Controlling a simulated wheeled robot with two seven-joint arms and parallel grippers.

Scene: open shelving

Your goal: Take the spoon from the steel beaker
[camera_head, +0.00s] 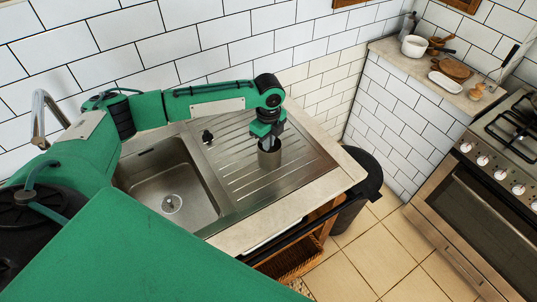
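The steel beaker (269,159) stands upright on the ribbed drainboard of the sink unit, right of the basin. My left gripper (271,140) points down at the beaker's mouth, at or just above its rim. Its fingertips are small and dark here, and I cannot tell whether they are open or shut. I cannot make out the spoon; the gripper and the beaker's wall cover the place where it could be. My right gripper is not in view.
A tiled wall stands close behind. A black bin (365,175) and a stove (490,190) are on the right. The drainboard around the beaker is clear.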

